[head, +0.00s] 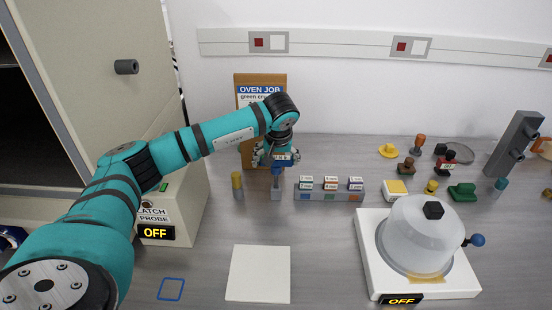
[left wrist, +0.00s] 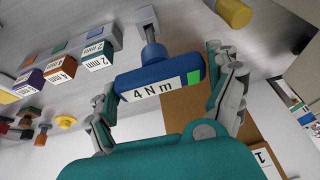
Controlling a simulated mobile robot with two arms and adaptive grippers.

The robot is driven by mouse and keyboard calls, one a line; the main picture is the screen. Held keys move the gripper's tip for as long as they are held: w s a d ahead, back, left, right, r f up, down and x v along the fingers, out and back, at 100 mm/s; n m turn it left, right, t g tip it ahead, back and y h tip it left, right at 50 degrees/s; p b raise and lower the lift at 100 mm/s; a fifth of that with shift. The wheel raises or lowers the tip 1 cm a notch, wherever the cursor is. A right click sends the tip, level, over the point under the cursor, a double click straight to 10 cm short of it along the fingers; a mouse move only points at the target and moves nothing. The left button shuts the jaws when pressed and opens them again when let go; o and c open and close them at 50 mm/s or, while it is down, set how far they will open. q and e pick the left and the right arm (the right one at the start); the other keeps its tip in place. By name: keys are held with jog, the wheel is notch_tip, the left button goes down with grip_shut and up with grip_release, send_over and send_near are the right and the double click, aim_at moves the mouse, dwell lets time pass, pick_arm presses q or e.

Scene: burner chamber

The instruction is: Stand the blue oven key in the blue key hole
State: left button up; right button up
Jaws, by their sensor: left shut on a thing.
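A blue T-shaped key marked "4 N m" (left wrist: 160,80), with a green patch on its label, is between the fingers of my left gripper (left wrist: 168,100), which is shut on its handle. In the head view the gripper (head: 277,158) is above a small grey block (head: 276,193), and the blue key (head: 276,170) shows under it. The key's round stem points toward the block; I cannot tell whether it sits in it or just above. No hole clearly marked as the blue key hole can be made out. My right gripper is not in view.
A yellow-topped peg (head: 237,182) stands close left of the block. A grey rack (head: 330,195) with several labelled pieces is close right. A clear-domed unit (head: 415,235) stands front right. A white square (head: 258,273) and blue outline (head: 171,289) lie on the front bench.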

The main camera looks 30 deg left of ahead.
aim_at(276, 168)
pick_arm(q)
jog(key=shift+f+b, duration=0.5)
jog(key=shift+f, duration=0.35)
jog(key=shift+f+b, duration=1.05)
jog(key=shift+f, duration=0.45)
jog(key=o, duration=1.4)
jog(key=shift+r, duration=0.15)
jog(key=v, duration=1.2)
